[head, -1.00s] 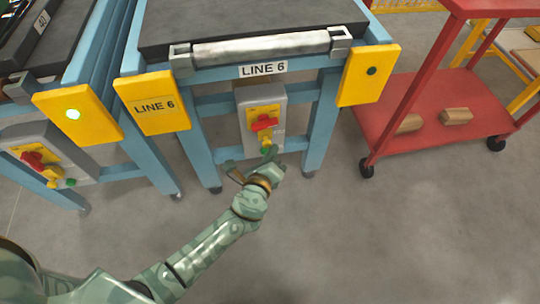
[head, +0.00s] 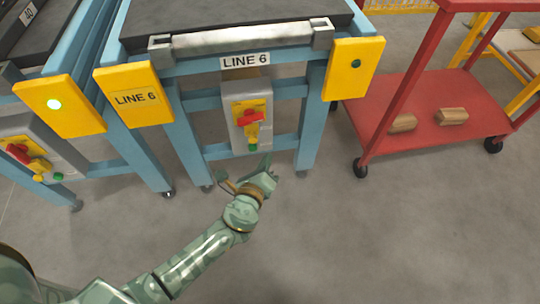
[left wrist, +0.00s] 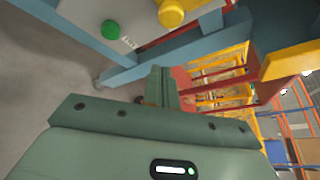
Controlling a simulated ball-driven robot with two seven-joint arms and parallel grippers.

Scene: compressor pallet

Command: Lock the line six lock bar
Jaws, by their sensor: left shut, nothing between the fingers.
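The line 6 switch box (head: 237,139) is a grey box under the LINE 6 label (head: 245,60). It carries a red handle (head: 249,117) on a yellow plate, a yellow part (head: 251,131) below that, and a green button (head: 252,148). I cannot tell which part is the lock bar. In the left wrist view the green button (left wrist: 111,29) and yellow part (left wrist: 172,12) show at the top. My left gripper (head: 265,167) is shut and empty, just below the box and apart from it; its fingers (left wrist: 162,82) also show in the wrist view. My right gripper is out of view.
A similar line with its own switch box (head: 37,148) and a lit yellow panel (head: 60,104) stands at left. A red cart (head: 430,103) with two brown blocks stands at right. Blue legs flank the line 6 box. The floor in front is clear.

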